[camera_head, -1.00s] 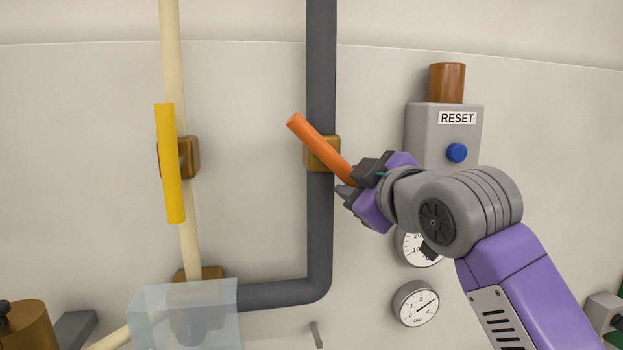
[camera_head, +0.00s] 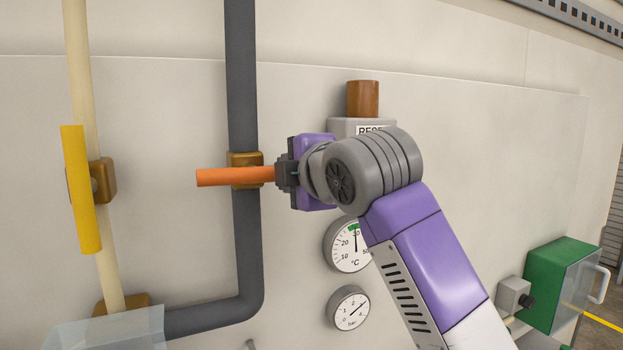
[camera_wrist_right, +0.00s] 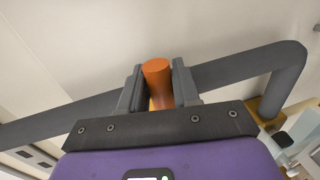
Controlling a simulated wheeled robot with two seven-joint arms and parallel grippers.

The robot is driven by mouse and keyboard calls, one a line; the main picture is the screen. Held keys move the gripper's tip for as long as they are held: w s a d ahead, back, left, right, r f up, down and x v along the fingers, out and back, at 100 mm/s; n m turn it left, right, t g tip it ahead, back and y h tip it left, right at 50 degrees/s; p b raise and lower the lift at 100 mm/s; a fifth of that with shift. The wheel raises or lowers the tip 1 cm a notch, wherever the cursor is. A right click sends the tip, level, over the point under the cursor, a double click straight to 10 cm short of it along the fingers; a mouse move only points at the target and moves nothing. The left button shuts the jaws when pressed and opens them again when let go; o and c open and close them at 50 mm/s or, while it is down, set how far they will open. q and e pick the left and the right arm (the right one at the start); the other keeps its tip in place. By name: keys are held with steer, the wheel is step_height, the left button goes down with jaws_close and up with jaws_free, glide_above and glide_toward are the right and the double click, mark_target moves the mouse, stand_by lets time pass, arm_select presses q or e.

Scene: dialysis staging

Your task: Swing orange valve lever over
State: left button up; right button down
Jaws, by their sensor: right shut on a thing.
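The orange valve lever (camera_head: 230,177) lies about level across the dark grey pipe (camera_head: 242,95) in the head view, on a brass valve body (camera_head: 246,158). My right gripper (camera_head: 281,175) is shut on the lever's right end. In the right wrist view the orange lever (camera_wrist_right: 157,72) stands between the two dark fingers of my right gripper (camera_wrist_right: 158,88). The gripped end is hidden by the fingers in the head view. My left gripper is not in view.
A yellow lever (camera_head: 81,190) sits on a cream pipe (camera_head: 80,80) at the left. A RESET box (camera_head: 345,127), partly hidden behind my wrist, and two gauges (camera_head: 349,245) (camera_head: 348,308) are near my arm. A green box (camera_head: 560,285) is at the lower right.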

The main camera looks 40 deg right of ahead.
steer(key=shift+r+n, duration=0.15)
steer(key=shift+n, duration=0.15)
steer(key=c, duration=1)
jaws_free()
steer(key=shift+o, duration=0.2)
steer(key=shift+s+a, duration=0.1)
steer(key=v, duration=0.7)
steer(key=shift+s, duration=0.25)
steer(key=shift+a+r, duration=0.1)
